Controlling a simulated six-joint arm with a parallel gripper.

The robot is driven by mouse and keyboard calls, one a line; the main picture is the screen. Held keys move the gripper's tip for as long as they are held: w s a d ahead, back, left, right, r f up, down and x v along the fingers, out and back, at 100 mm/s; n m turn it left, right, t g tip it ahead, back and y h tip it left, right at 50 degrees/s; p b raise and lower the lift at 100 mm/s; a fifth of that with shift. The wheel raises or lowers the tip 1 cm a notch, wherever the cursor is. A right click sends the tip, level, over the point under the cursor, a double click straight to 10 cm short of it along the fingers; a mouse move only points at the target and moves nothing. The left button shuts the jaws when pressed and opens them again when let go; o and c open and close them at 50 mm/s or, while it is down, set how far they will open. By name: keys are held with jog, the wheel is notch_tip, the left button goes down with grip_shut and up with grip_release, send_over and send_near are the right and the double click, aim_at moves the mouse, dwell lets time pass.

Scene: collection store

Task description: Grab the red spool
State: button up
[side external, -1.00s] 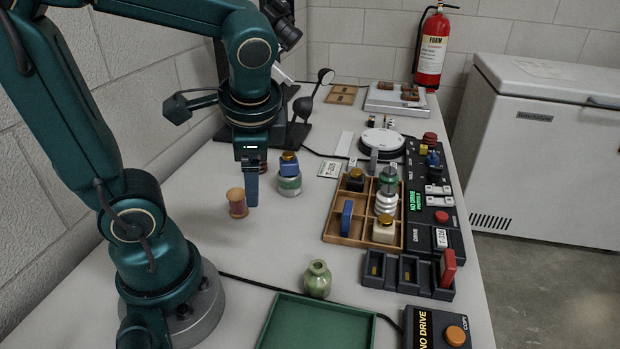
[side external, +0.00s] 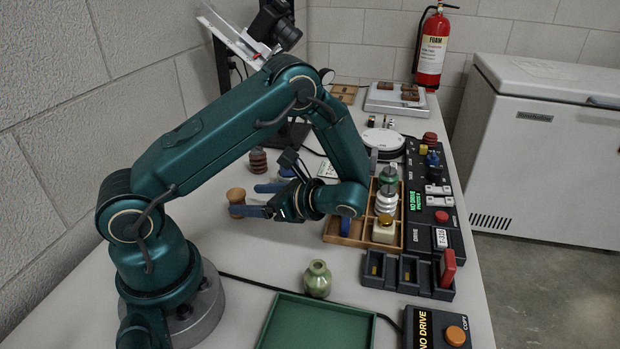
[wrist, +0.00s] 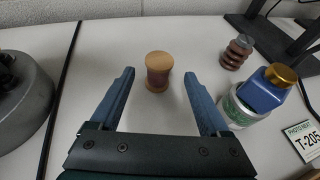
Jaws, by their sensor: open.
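The red spool (side external: 236,196) stands upright on the grey table, with pale wooden ends and dark red thread. The wrist view also shows the spool (wrist: 158,72), its full height in sight. My gripper (side external: 244,200) is low and level, reaching left toward it; the nearer blue finger covers part of the spool's lower side. In the wrist view my open gripper (wrist: 160,73) has one fingertip on each side of the spool, with a gap at both sides. Nothing is held. I cannot tell exactly how deep the spool sits between the fingers.
A dark ribbed piece (wrist: 237,52) and a blue gold-topped block on a green-white jar (wrist: 231,107) stand right of the spool. A wooden divided tray (side external: 331,240), a green vase (side external: 317,280) and a green tray (side external: 268,338) are nearby. Left of the spool is clear.

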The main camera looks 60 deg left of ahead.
aim_at(242, 200)
jog(key=shift+x, duration=2.6)
jog(key=shift+s, duration=0.1)
jog(key=shift+d, duration=0.1)
grip_shut()
